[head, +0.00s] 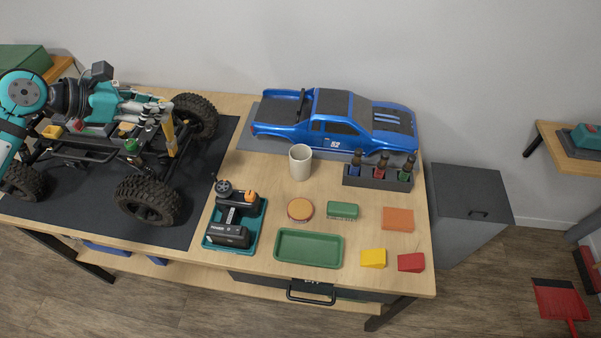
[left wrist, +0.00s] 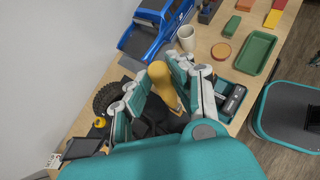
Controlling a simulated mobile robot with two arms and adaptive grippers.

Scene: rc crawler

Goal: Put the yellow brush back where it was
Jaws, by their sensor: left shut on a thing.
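The yellow brush (head: 169,133) is in my left gripper (head: 158,117), which is shut on it above the RC crawler chassis (head: 75,150). Its yellow body (left wrist: 162,80) stands out between the teal-padded fingers of my left gripper (left wrist: 165,92) in the left wrist view. In the head view the brush is nearly upright and its lower end overlaps the chassis, so I cannot tell whether they touch. A beige cup (head: 300,168) stands upright on the table, to the right of the gripper. My right gripper is not in view.
A blue truck body (head: 335,128) lies behind the cup. A dark bottle rack (head: 378,180) stands to its right. The wooden tabletop between cup and controller is clear.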

